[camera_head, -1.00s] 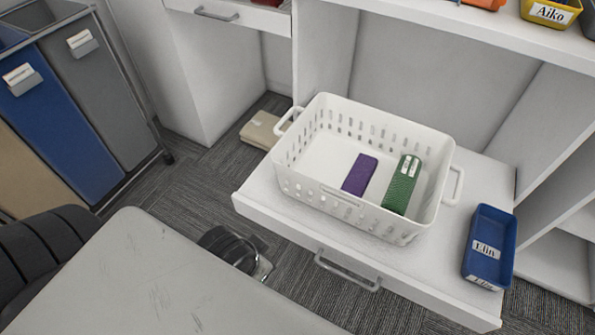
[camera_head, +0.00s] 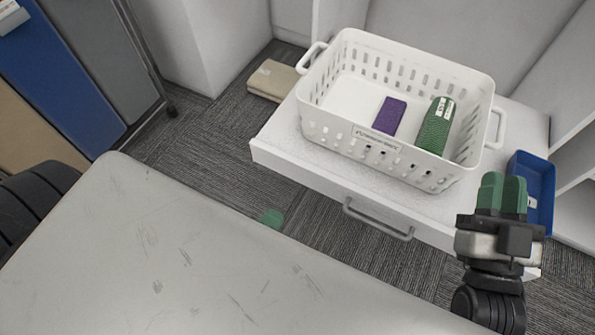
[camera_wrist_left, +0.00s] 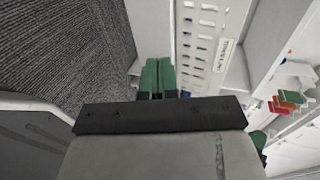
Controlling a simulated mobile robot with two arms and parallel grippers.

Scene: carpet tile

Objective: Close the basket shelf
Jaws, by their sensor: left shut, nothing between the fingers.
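The basket shelf (camera_head: 290,165) is a white pull-out board that sticks out from the white cabinet, with a grey bar handle (camera_head: 378,220) on its front. A white perforated basket (camera_head: 335,125) stands on it. Only the green tip of my left gripper (camera_head: 272,218) shows, over the table's far edge, left of the handle and apart from it. In the left wrist view the left gripper's green fingers (camera_wrist_left: 157,76) are together and empty, with the basket (camera_wrist_left: 203,40) beyond. My right gripper (camera_head: 503,192) has its green fingers together at the shelf's right end, in front of the blue tray.
A grey table (camera_head: 180,245) fills the lower left. The basket holds a purple block (camera_head: 389,117) and a green case (camera_head: 435,127). A blue tray (camera_head: 540,180) sits at the shelf's right end. A beige bundle (camera_head: 272,80) lies on the carpet. Bins stand at upper left.

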